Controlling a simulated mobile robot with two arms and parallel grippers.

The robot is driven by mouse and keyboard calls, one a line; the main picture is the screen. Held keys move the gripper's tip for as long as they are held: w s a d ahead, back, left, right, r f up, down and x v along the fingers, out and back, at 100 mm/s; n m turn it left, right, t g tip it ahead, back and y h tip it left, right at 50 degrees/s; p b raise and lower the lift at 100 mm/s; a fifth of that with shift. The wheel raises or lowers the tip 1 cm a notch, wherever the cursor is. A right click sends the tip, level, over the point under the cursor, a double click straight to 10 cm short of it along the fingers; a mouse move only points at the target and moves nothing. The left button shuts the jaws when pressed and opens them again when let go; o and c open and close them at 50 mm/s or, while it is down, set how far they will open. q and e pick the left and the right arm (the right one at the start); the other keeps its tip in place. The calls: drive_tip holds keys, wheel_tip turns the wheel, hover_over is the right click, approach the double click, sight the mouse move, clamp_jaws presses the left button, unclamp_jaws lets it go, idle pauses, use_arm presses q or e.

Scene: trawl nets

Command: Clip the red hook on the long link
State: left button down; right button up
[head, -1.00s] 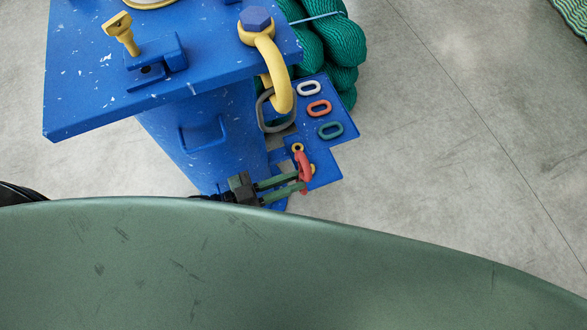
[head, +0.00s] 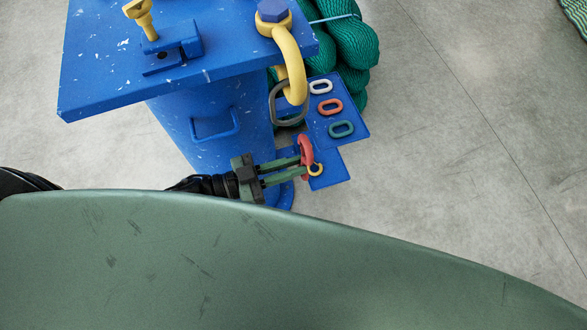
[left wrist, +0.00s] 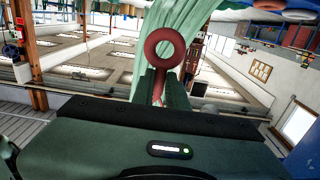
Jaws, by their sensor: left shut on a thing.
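My left gripper (head: 299,164) is shut on the red hook (head: 306,147), which stands upright in the picture between its green fingers. In the left wrist view, the hook's round red eye (left wrist: 151,47) sticks up beyond the fingers (left wrist: 164,82); its lower part is hidden. The long link, a grey elongated ring (head: 274,109), hangs in the yellow shackle (head: 293,66) at the blue table's corner. The hook appears just below and right of the long link in the head view, apart from it. My right gripper is not in view.
A blue board (head: 354,119) holds a white link (head: 320,81), an orange link (head: 330,101) and a teal link (head: 342,123). A yellow ring (head: 316,175) shows beside the hook. The blue table (head: 110,80) and green net bundle (head: 350,45) stand close by. Open floor lies right.

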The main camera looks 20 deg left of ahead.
use_arm(q)
drive_tip(key=w+a+b, duration=0.1)
drive_tip(key=w+a, duration=0.2)
drive_tip(key=w, duration=0.2)
drive_tip(key=shift+a+b, duration=0.25)
drive_tip(key=shift+b, duration=0.15)
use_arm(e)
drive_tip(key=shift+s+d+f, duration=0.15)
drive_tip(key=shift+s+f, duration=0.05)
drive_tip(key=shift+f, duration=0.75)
use_arm(q)
drive_tip(key=shift+w+a+r, duration=0.1)
drive_tip(key=shift+w, duration=0.15)
drive_tip(key=shift+s+a, duration=0.15)
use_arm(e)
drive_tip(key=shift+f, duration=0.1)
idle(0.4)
